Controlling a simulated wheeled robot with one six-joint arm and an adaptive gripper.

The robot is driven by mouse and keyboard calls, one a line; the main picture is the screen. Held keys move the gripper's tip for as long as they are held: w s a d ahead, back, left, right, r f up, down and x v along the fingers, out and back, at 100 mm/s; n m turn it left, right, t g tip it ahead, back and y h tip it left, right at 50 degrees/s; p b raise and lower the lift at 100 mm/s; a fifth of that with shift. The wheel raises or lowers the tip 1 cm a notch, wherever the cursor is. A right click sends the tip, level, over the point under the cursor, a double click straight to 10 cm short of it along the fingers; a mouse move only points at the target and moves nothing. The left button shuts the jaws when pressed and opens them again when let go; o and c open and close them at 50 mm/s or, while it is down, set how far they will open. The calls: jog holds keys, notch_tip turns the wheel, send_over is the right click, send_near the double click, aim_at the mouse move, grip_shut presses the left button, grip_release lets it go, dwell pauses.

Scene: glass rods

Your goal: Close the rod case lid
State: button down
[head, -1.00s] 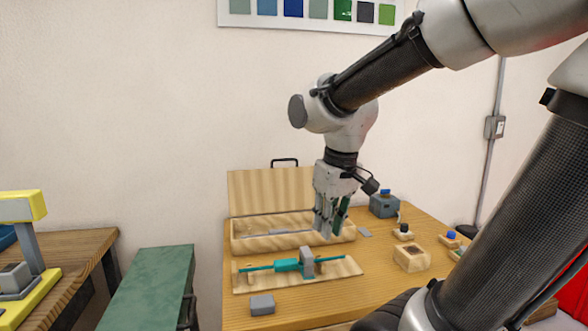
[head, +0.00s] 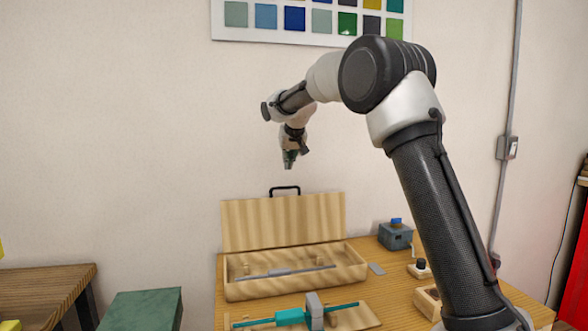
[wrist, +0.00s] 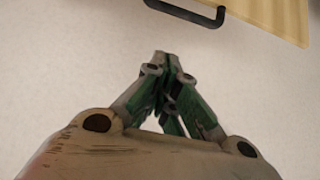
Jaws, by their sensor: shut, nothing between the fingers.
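The wooden rod case (head: 295,287) stands open on the table. Its lid (head: 284,222) is raised upright at the back, with a black handle (head: 285,190) on its top edge. A grey rod (head: 285,272) lies inside the case. My gripper (head: 289,166) hangs in the air above the handle, apart from the lid, with its fingers shut and empty. In the wrist view the closed fingertips (wrist: 161,56) point toward the wall, and the black handle (wrist: 188,12) and the lid's edge (wrist: 265,15) show at the top.
In front of the case, a wooden board (head: 350,318) carries a teal rod tool (head: 290,317) and a grey block. A blue-grey box (head: 395,237) stands right of the case. A green surface (head: 143,310) is at the lower left. The wall behind is close to the lid.

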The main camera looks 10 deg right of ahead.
jog(key=x, duration=0.9)
jog(key=shift+s, duration=0.1)
jog(key=s, duration=0.4)
